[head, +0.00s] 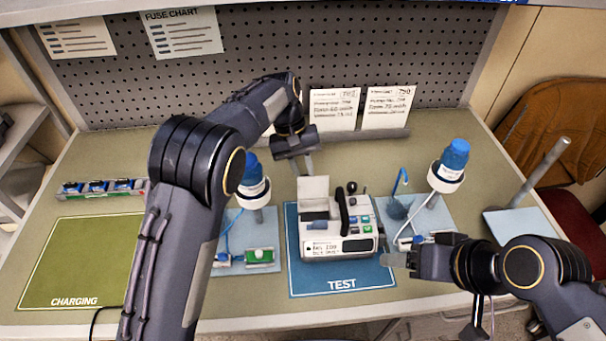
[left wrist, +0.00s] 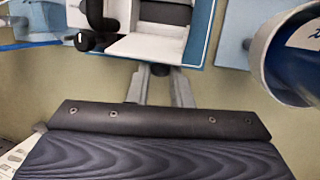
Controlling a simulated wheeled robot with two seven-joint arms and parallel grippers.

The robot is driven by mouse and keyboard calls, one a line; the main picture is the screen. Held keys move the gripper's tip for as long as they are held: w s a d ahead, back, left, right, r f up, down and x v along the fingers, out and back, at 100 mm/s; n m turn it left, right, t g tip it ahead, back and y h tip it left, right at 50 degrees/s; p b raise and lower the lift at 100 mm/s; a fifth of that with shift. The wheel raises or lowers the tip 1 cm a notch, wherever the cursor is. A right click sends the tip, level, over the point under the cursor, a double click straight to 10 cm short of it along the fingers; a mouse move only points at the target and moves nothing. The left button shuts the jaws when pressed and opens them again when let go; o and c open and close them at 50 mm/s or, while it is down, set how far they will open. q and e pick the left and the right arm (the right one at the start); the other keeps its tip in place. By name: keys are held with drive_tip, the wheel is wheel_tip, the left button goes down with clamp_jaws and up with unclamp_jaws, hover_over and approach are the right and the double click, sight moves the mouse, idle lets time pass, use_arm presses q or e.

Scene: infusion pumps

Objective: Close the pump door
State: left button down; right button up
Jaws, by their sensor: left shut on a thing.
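The pump (head: 338,240) is white, with a lit screen and coloured buttons, and stands on the blue TEST mat (head: 343,285). Its door (head: 313,190) is a white panel that stands up open at the pump's left rear. My left gripper (head: 305,172) reaches down from behind and is shut at the door's upper edge; the left wrist view shows its fingers (left wrist: 160,75) against the white pump part (left wrist: 150,45). My right gripper (head: 398,260) points left, close to the pump's right front side; whether its fingers are apart is unclear.
Blue-capped bottles on stands (head: 449,165) flank the pump, the left one partly behind my left arm. Pale blue mats with small parts lie on both sides. A green CHARGING mat (head: 75,260) is clear, with a battery rack (head: 98,188) behind it. Cards lean at the back.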

sight(307, 183)
use_arm(q)
drive_tip(key=s+t+b, duration=0.1)
drive_tip(key=t+b, duration=0.1)
drive_tip(key=b, duration=0.1)
drive_tip(key=s+t+b, duration=0.1)
drive_tip(key=t+b, duration=0.1)
drive_tip(key=b, duration=0.2)
drive_tip(key=shift+s+r+m, duration=0.2)
drive_tip(key=shift+s+m, duration=0.1)
drive_tip(key=shift+s, duration=0.1)
drive_tip(key=shift+s+r+t+b, duration=0.15)
drive_tip(key=shift+s+t+b, duration=0.15)
drive_tip(key=shift+t+b, duration=0.3)
drive_tip(key=shift+r, duration=0.1)
drive_tip(key=c, duration=1.3)
unclamp_jaws()
drive_tip(key=v, duration=0.7)
drive_tip(key=shift+a+r, duration=0.25)
drive_tip(key=shift+r, duration=0.1)
drive_tip(key=shift+s, duration=0.1)
